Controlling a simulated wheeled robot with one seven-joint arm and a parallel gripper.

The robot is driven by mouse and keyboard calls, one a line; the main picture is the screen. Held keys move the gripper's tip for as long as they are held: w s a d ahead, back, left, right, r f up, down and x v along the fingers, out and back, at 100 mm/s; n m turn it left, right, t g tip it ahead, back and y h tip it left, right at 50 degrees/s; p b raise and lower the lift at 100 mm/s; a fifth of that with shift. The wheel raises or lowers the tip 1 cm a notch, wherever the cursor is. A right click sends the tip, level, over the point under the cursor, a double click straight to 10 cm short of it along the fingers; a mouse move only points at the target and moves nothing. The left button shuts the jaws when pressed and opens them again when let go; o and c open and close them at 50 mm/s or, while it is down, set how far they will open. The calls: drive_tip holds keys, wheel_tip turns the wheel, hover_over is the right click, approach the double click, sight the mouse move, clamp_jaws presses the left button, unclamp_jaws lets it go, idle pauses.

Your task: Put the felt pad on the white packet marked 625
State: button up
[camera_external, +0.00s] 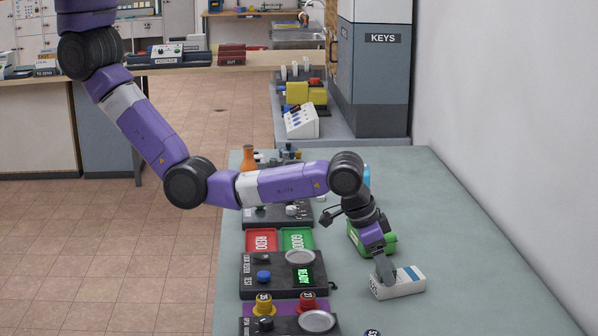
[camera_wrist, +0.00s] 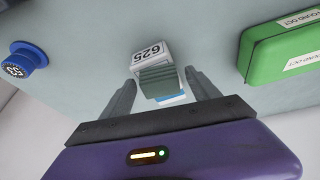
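The white packet marked 625 (camera_external: 408,286) lies on the grey-green counter, with a blue stripe on top. Its numbered end shows in the wrist view (camera_wrist: 150,52). A grey-green ribbed piece, which looks like the felt pad (camera_wrist: 158,80), is over the packet's middle and hides part of it. It appears to rest there, but contact is hard to tell. My gripper (camera_wrist: 161,76) is right above the packet, its fingers spread on either side of the pad with narrow gaps. In the external view my gripper (camera_external: 385,277) hides the pad.
A green box (camera_external: 386,246) stands close behind the packet. A blue knob-like object (camera_wrist: 28,58) is at the left in the wrist view. Black devices (camera_external: 268,287) and red and green trays (camera_external: 262,241) line the counter's left side. The right side is clear up to the wall.

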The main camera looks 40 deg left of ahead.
drive_tip(key=shift+r, duration=0.1)
drive_tip(key=v, duration=1.2)
idle(0.4)
